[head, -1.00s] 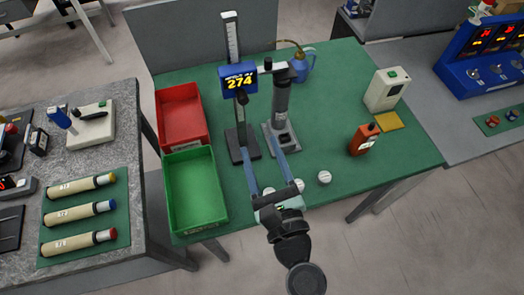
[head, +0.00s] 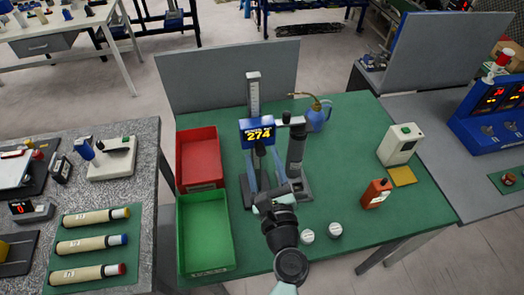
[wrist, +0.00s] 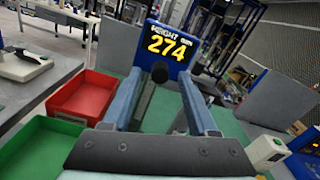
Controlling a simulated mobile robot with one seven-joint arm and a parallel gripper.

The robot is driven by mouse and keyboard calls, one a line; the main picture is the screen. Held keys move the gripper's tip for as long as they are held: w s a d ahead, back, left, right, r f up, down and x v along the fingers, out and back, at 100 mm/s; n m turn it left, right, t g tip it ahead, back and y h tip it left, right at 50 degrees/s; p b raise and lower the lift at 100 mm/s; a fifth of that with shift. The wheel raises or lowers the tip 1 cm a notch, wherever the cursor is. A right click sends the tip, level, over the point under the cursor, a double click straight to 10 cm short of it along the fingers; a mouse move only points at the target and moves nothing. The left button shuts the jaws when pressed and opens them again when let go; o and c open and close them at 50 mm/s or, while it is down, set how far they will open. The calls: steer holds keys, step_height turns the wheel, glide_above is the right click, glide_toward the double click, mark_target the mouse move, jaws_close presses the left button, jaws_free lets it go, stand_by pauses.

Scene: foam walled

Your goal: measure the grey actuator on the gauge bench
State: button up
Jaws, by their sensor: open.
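The height gauge stands on the green bench with a scale post (head: 253,95) and a blue display (head: 257,132) reading 274. In front of the post, under the display, is a slim dark grey upright part with a black round end (head: 260,147); the round end also shows in the wrist view (wrist: 160,72). I cannot tell which of these is the grey actuator. My gripper (head: 263,160) is open, its two blue-grey fingers on either side of the slim part, apparently not gripping it.
A red bin (head: 200,184) and a green bin (head: 207,270) stand left of the gauge. Two white round pieces (head: 307,236) lie right of my wrist. An orange bottle (head: 376,193), a beige box (head: 401,140) and a blue oil can (head: 316,116) are farther right and back.

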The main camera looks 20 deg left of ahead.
steer(key=shift+x, duration=0.8)
steer(key=shift+c, duration=0.3)
jaws_close()
steer(key=shift+f+b, duration=0.3)
steer(key=shift+f, duration=0.05)
steer(key=shift+r, duration=0.1)
steer(key=shift+o, duration=0.3)
jaws_free()
